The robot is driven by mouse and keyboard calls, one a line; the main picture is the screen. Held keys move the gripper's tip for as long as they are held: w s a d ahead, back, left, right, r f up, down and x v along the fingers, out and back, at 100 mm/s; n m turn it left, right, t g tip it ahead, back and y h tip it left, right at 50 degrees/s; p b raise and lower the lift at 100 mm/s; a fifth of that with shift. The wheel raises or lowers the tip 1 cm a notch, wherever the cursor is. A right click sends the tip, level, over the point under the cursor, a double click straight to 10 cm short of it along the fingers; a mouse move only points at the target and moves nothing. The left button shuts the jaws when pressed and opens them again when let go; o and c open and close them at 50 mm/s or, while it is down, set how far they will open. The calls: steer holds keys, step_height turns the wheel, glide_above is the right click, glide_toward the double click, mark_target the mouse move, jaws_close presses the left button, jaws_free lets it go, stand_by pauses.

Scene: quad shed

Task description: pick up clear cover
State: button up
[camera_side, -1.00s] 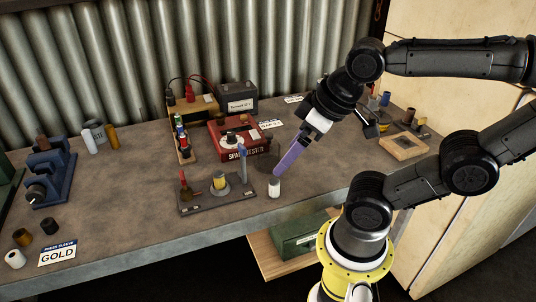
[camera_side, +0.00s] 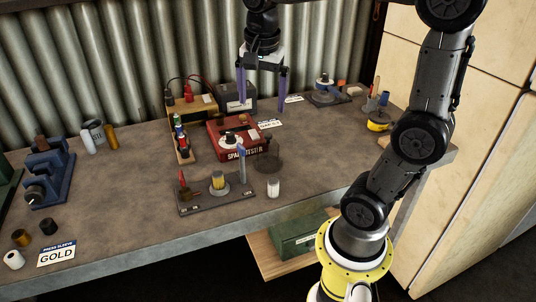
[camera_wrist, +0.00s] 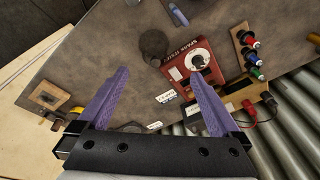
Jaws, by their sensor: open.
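The clear cover appears to be the dark, see-through round piece (camera_side: 267,161) standing on the bench at the right front corner of the red spark tester (camera_side: 226,142). It also shows in the wrist view as a dark round shape (camera_wrist: 153,46) beside the tester (camera_wrist: 185,58). My gripper (camera_side: 262,111) is open and empty, with its purple fingers pointing down, above the back of the bench behind the tester. In the wrist view the gripper (camera_wrist: 158,75) has its fingers wide apart, and the cover lies beyond their tips.
A black battery box (camera_side: 237,98) stands at the back near the left finger. A small stand (camera_side: 218,190) with a blue upright and a white bottle (camera_side: 273,188) are in front. A dark-based fixture (camera_side: 326,92) is at back right.

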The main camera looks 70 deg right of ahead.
mark_target(267, 135)
steer(key=shift+m+g, duration=0.4)
steer(key=shift+g, duration=0.2)
steer(key=d+f, duration=0.1)
steer(key=f, duration=0.2)
steer(key=d+f, duration=0.2)
steer(key=f, duration=0.2)
steer(key=w+d+f, duration=0.1)
steer(key=f, duration=0.2)
steer(key=shift+d+f, duration=0.2)
steer(key=shift+d, duration=0.05)
steer(key=shift+s+d+f, duration=0.1)
steer(key=shift+d+f, duration=0.05)
steer(key=shift+f, duration=0.8)
steer(key=shift+w+d+f, duration=0.1)
steer(key=shift+d+f, duration=0.1)
steer(key=shift+f, duration=0.75)
steer(key=shift+s+d+f, duration=0.1)
steer(key=shift+d+f, duration=0.05)
steer(key=shift+f, duration=0.8)
steer(key=c, duration=1.2)
